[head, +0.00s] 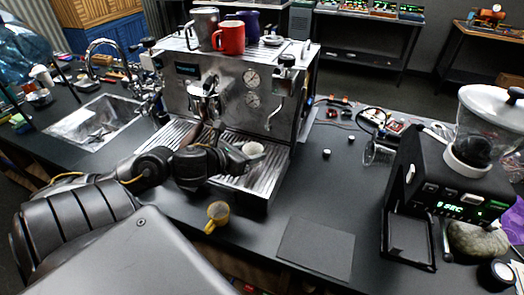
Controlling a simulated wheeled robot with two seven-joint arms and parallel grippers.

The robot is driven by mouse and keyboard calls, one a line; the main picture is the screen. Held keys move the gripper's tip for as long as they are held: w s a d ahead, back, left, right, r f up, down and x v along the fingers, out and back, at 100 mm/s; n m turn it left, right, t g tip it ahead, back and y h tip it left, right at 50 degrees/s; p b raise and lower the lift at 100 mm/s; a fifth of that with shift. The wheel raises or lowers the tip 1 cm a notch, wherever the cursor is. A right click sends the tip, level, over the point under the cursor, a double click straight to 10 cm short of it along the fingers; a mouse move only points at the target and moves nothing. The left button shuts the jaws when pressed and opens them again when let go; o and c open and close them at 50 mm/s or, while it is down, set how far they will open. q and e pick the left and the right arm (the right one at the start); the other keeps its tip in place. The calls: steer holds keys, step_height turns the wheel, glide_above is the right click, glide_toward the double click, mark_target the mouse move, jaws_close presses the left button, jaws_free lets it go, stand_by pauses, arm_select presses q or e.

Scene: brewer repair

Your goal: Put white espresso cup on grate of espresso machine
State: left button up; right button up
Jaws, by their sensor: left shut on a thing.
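The white espresso cup (253,149) is at the right part of the espresso machine (235,95), over the ridged metal grate (237,181). My left gripper (245,158) reaches in from the left, low over the front of the grate, and is shut on the cup. The gripper covers part of the cup's near side. I cannot tell whether the cup's base touches the grate. My right gripper is out of view.
A portafilter hangs above the grate. A grinder (445,180) stands right; a dark mat (316,248) lies in front.

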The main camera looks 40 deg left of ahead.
mark_target(260, 151)
arm_select(q)
steer(key=shift+w+r+p, duration=0.3)
steer(key=shift+w+p, duration=0.05)
steer(key=shift+w, duration=0.2)
steer(key=shift+w+r+p, duration=0.25)
steer(key=shift+w+p, duration=0.05)
steer(key=shift+w, duration=0.25)
steer(key=w, duration=0.2)
steer(key=w+p, duration=0.1)
steer(key=w, duration=0.1)
steer(key=shift+d+f, duration=0.15)
steer(key=shift+d, duration=0.1)
steer(key=shift+w+f, duration=0.1)
steer(key=shift+w, duration=0.1)
steer(key=shift+f, duration=0.25)
steer(key=shift+s+f, duration=0.1)
steer(key=shift+f, duration=1.5)
